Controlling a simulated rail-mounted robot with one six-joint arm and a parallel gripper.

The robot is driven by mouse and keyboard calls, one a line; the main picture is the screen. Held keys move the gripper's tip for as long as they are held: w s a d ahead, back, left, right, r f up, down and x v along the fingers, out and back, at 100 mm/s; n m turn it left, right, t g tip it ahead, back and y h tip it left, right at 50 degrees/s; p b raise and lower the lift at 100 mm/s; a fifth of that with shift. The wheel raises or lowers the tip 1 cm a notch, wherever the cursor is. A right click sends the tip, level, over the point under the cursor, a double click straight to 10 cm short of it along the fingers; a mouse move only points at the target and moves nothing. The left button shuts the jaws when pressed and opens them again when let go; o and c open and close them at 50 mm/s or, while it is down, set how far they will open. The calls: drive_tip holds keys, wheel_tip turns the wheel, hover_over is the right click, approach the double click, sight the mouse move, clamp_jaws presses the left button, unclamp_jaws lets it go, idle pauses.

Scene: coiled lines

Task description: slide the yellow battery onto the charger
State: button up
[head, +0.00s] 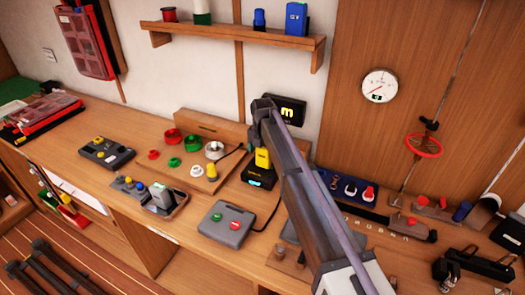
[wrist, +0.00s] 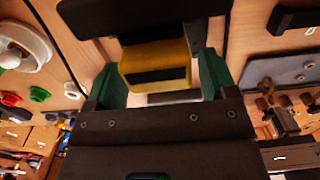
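The yellow battery (head: 262,158) shows in the head view just below the end of my arm, above a black charger base (head: 259,179) with a cyan light. In the wrist view the battery (wrist: 157,66) is a yellow block with a dark band, lying between the green fingers of my gripper (wrist: 160,80). The left finger meets its edge in the picture; a thin gap seems to show at the right finger. Whether the fingers press on it is unclear. My arm and the gripper's dark body hide part of the battery and charger.
A grey box with red and green buttons (head: 227,222) stands in front of the charger. A board with red, green and white round parts (head: 188,158) lies to the left. A black box marked with a yellow m (head: 291,111) is behind my arm. A shelf (head: 235,36) hangs above.

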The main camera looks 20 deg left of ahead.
drive_tip(key=shift+o, duration=0.8)
drive_tip(key=shift+r, duration=0.1)
wheel_tip(320, 180, up, 11)
drive_tip(key=p, duration=1.1)
drive_tip(key=shift+f, duration=0.2)
